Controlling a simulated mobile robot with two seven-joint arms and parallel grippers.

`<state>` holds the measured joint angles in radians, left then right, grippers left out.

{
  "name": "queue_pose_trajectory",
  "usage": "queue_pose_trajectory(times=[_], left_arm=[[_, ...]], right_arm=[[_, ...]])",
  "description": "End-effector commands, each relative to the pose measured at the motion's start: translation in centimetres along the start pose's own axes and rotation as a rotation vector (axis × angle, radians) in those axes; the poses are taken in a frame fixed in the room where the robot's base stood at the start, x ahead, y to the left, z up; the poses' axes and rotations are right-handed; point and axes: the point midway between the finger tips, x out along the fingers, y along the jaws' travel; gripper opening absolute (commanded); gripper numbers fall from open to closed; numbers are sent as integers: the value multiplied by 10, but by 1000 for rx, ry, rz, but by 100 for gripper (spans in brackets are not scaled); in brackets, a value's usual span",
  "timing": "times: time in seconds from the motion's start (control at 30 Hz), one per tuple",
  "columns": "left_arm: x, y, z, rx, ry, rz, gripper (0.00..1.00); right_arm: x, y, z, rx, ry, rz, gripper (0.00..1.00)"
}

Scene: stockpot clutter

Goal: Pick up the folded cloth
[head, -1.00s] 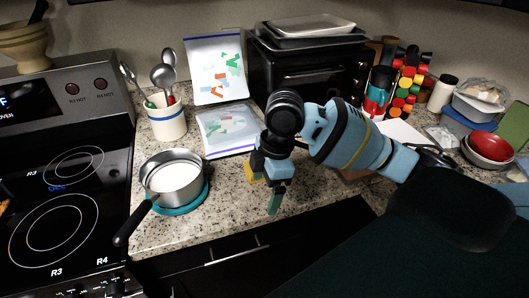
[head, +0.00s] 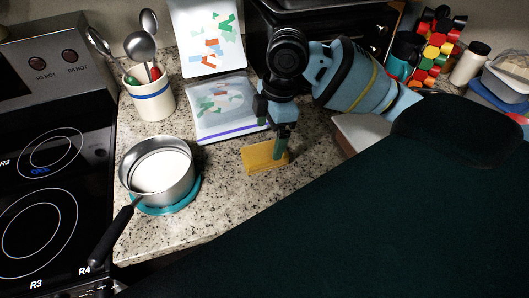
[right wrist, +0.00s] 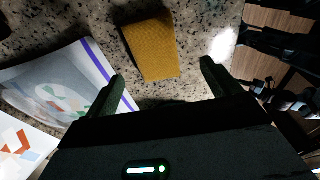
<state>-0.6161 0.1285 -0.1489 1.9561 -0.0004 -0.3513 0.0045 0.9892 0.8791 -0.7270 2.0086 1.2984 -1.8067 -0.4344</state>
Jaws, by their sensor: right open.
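The folded cloth is a flat mustard-yellow rectangle (head: 258,157) on the speckled counter, right of the saucepan. It also shows in the right wrist view (right wrist: 152,48), upper middle, just beyond the fingertips. My right gripper (head: 281,152) points down over the cloth's right part and hides some of it. In the right wrist view its two fingers (right wrist: 163,76) are spread apart with nothing between them. Whether a finger touches the cloth I cannot tell. My left gripper is not in view.
A saucepan (head: 158,166) of white contents stands on a teal trivet (head: 180,205), its handle over the counter's edge. A dark oven (head: 340,32) backs the right arm. Counter between pan and cloth is clear.

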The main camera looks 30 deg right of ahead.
Motion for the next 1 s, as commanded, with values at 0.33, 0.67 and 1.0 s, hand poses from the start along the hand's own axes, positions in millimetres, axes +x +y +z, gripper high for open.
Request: queue_pose_trajectory(times=[0.33, 0.67, 1.0], left_arm=[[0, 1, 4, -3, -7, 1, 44], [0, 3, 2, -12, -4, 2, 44], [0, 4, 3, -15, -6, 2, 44]], right_arm=[[23, 0, 0, -1, -1, -2, 89], [57, 4, 0, 1, -1, -6, 89], [74, 5, 0, -1, -1, 2, 89]])
